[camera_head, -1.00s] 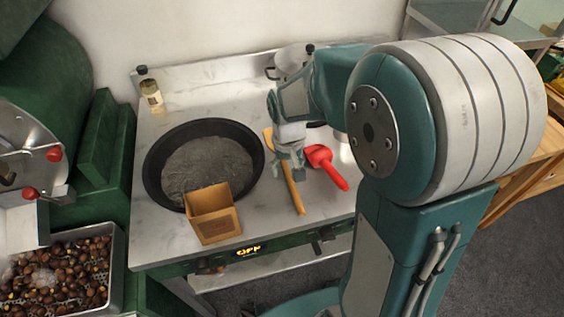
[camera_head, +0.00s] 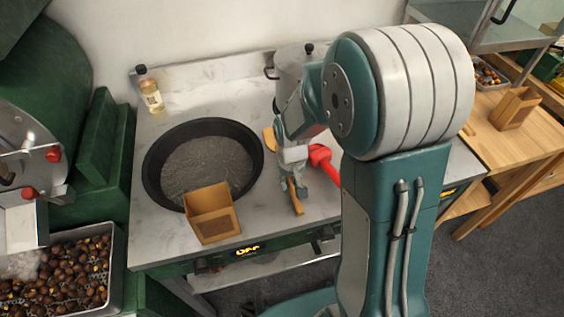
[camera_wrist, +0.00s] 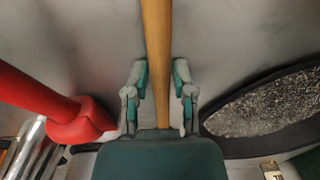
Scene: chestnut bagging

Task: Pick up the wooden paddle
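The wooden paddle (camera_head: 297,207) lies on the marble counter, right of the black pan. Its head shows left of my wrist, and its handle end shows below my gripper. In the wrist view the paddle's handle (camera_wrist: 157,40) runs straight between my two fingers. My gripper (camera_wrist: 157,75) is open, with a gap on each side of the handle. In the head view my gripper (camera_head: 292,187) is low over the handle, and the wrist hides the paddle's middle. How far the fingertips reach down around the handle is hard to tell.
The black pan (camera_head: 153,181) is close on the left, with a brown paper bag (camera_head: 213,214) at its front edge. A red scoop (camera_head: 323,158) lies close on the right. A pot (camera_head: 290,66) and a bottle (camera_head: 149,91) stand at the back.

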